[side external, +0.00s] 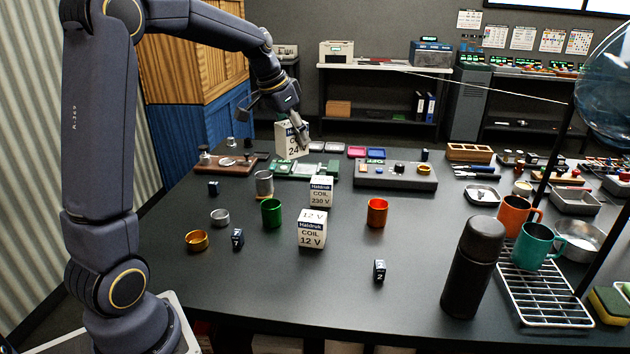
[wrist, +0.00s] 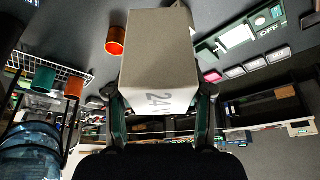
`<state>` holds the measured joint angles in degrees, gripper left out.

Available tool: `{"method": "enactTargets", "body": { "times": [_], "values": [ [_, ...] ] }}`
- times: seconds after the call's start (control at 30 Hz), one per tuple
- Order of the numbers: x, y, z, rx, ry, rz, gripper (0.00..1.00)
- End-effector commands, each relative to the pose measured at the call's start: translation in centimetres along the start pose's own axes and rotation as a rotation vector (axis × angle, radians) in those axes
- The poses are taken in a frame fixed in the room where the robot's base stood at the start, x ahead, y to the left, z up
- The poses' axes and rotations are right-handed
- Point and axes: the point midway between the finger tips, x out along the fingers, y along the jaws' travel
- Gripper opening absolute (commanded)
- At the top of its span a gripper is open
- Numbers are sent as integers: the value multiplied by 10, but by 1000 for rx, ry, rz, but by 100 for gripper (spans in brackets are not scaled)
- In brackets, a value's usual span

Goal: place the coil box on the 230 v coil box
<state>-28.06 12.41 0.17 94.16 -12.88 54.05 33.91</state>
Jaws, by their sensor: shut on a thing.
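My gripper (side external: 299,132) is shut on a white coil box (side external: 290,142) marked 24 V and holds it in the air, slightly tilted. In the wrist view the held coil box (wrist: 158,62) fills the middle between my two fingers (wrist: 160,108). The 230 V coil box (side external: 320,194) stands upright on the table, below and a little right of the held box in the side view. The two boxes are apart. I cannot make out the 230 V box in the wrist view, where the held box blocks much of the scene.
A 12 V coil box (side external: 311,236) stands just in front of the 230 V box.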

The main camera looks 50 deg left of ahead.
Motion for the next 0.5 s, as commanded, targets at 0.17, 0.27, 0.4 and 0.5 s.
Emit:
{"method": "enactTargets", "body": {
  "times": [0.17, 0.27, 0.4, 0.5],
  "values": [
    [36, -14, -30, 1, -3, 2, 8],
    [57, -23, -50, 2, -2, 1, 8],
    [92, -31, -64, 1, -4, 2, 8],
    [112, -36, -70, 1, -2, 1, 8]
  ]
}}
